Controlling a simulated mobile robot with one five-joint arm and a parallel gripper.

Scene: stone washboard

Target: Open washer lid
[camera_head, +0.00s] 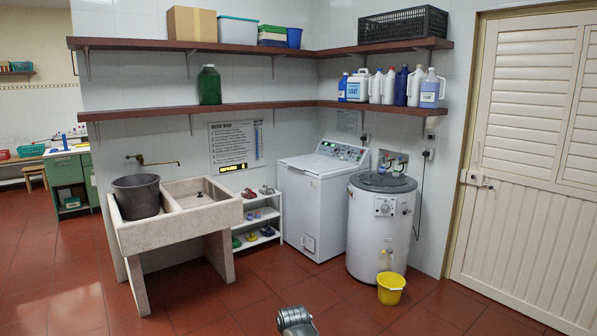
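A white square washer (317,205) stands against the back wall, right of the middle. Its flat white lid (311,164) looks shut, with a control panel (341,151) behind it. Beside it on the right stands a round white tub-shaped machine (381,233), with a knob on its front and a grey round lid (383,182) that also looks shut. A grey metal part of my arm shows at the bottom edge, well in front of both machines and apart from them. I see no gripper fingers.
A stone washboard sink (210,218) with a dark bucket (137,196) stands left. A shoe rack (259,222) is left of the washer. A yellow bucket (390,291) sits before the round machine. Bottles line the lower shelf (268,104) above. The red tiled floor in front is clear.

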